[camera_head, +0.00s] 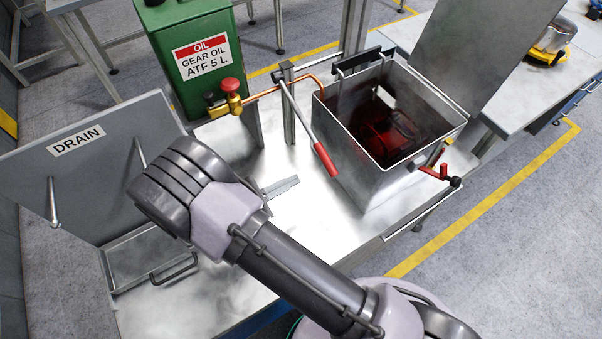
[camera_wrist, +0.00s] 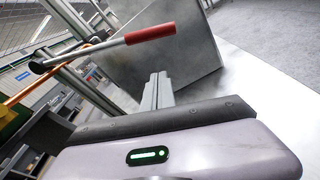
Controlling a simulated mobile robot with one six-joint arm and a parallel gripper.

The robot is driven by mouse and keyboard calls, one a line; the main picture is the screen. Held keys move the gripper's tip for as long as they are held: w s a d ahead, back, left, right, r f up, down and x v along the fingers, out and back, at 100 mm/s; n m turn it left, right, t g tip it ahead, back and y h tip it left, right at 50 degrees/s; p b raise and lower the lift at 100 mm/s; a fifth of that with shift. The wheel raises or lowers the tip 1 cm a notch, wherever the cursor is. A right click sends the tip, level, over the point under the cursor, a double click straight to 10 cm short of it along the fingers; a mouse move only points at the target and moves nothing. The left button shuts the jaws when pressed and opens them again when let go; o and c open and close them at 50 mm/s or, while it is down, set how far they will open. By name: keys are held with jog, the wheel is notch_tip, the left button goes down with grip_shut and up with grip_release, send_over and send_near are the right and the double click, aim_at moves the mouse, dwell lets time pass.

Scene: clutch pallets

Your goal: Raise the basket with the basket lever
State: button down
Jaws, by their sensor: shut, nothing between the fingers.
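The basket lever is a grey rod with a red grip (camera_head: 325,159), pivoted on a post left of the metal tank (camera_head: 365,180) and slanting down to the right. Its red grip (camera_wrist: 150,33) also shows in the wrist view, above and beyond my fingertips. My gripper (camera_head: 284,186) is shut and empty, left of and below the red grip, apart from it. The shut fingers (camera_wrist: 157,88) point toward the tank side in the wrist view. A dark hanger (camera_head: 357,62) sits at the tank's back rim. The basket itself is hard to make out in the dark red liquid (camera_head: 385,130).
A green oil container (camera_head: 190,50) with a red-knobbed valve (camera_head: 231,87) and copper pipe stands behind. A drain tray (camera_head: 150,265) with an upright lid is at left. A red-handled tap (camera_head: 437,174) projects from the tank's right. The bench between tray and tank is mostly clear.

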jog(key=w+d+r+b, duration=0.2)
jog(key=w+d, duration=0.1)
jog(key=d, duration=0.4)
jog(key=shift+w+r, duration=0.2)
jog(key=shift+r, duration=0.1)
